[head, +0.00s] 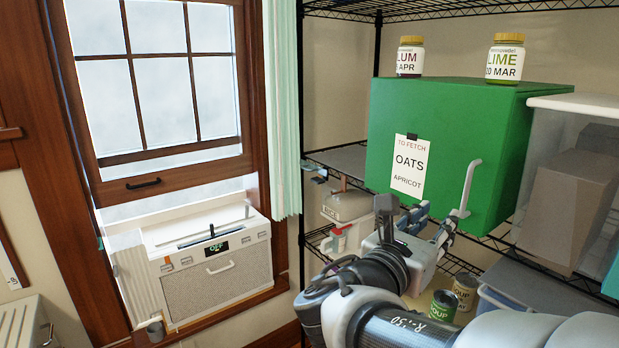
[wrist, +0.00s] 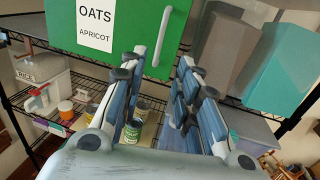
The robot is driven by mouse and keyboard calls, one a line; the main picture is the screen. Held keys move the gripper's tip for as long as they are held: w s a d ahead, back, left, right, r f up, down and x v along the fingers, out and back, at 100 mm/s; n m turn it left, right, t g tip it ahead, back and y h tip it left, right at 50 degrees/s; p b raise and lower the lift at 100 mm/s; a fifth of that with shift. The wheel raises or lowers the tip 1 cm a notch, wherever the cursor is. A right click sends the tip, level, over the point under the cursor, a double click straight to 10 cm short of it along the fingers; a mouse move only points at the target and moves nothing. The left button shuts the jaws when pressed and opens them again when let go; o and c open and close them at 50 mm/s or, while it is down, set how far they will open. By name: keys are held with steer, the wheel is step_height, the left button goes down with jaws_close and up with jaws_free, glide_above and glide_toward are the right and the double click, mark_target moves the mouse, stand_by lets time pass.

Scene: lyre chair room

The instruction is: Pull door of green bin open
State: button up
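The green bin (head: 480,120) sits on the wire shelf at the right of the head view, its door face towards me and shut. A white note reading "TO FETCH OATS APRICOT" (head: 409,168) is on the door. A pale upright bar handle (head: 467,188) is at the door's right side; it also shows in the wrist view (wrist: 162,38). My gripper (head: 430,220) is open and empty, low in front of the door near the handle's lower end. In the wrist view my fingers (wrist: 163,58) are spread, and the handle appears between and beyond their tips, not gripped.
Two yellow-lidded jars, plum (head: 410,57) and lime (head: 504,58), stand on the bin's top. A clear tub (head: 560,190) is close at the right. A rice container (head: 347,205) and soup cans (head: 444,305) are below. A window unit (head: 215,265) is at left.

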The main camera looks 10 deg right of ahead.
mark_target(466, 191)
steer(key=b+x, duration=0.2)
steer(key=x, duration=1.4)
steer(key=shift+w+d, duration=0.15)
steer(key=shift+d, duration=0.25)
steer(key=shift+c, duration=0.6)
jaws_close()
